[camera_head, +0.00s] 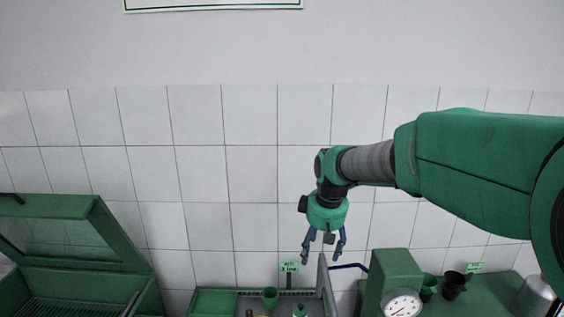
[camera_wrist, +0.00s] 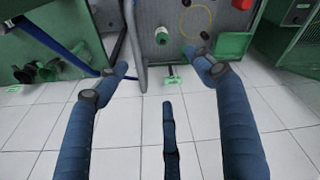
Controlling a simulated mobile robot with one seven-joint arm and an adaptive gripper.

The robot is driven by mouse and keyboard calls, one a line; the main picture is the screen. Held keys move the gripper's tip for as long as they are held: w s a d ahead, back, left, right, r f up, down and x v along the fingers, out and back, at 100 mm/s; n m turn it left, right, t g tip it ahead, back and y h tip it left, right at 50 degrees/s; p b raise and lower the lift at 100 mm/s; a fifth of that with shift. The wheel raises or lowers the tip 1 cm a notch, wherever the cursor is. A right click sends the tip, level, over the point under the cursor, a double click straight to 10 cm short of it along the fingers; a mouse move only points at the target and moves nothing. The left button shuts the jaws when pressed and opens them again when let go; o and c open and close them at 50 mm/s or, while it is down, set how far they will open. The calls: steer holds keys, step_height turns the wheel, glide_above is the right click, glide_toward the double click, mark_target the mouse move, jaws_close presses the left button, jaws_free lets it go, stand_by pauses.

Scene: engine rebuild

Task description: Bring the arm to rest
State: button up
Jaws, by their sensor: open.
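My arm reaches in from the right in the head view and bends down at the wrist. My gripper (camera_head: 323,257) hangs below it, pointing down, with its blue fingers spread apart. Nothing is between the fingers. It is above the back of the bench area, in front of the tiled wall. In the wrist view my gripper (camera_wrist: 160,70) shows its fingers wide apart, with bench things beyond the fingertips and white tiles between them.
A green box with a dial gauge (camera_head: 402,303) stands right of my gripper, with dark cups (camera_head: 453,284) beyond it. An open-lidded green cabinet (camera_head: 75,285) is at left.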

steer(key=s+d+r+m+t+b, duration=0.1)
steer(key=s+d+r+m, duration=0.15)
steer(key=s, duration=0.65)
steer(key=s+d+r+m+t+b, duration=0.15)
steer(key=s+d, duration=0.25)
steer(key=s, duration=0.6)
steer(key=s+d+f+m+b, duration=0.1)
steer(key=s+d+f+m, duration=0.1)
steer(key=s, duration=0.6)
steer(key=s+d+f+m+b, duration=0.1)
steer(key=s+f, duration=0.3)
steer(key=s, duration=0.4)
steer(key=shift+d+f+m+h+b, duration=0.15)
steer(key=shift+d+m+h+b, duration=0.2)
steer(key=shift+d+m, duration=0.2)
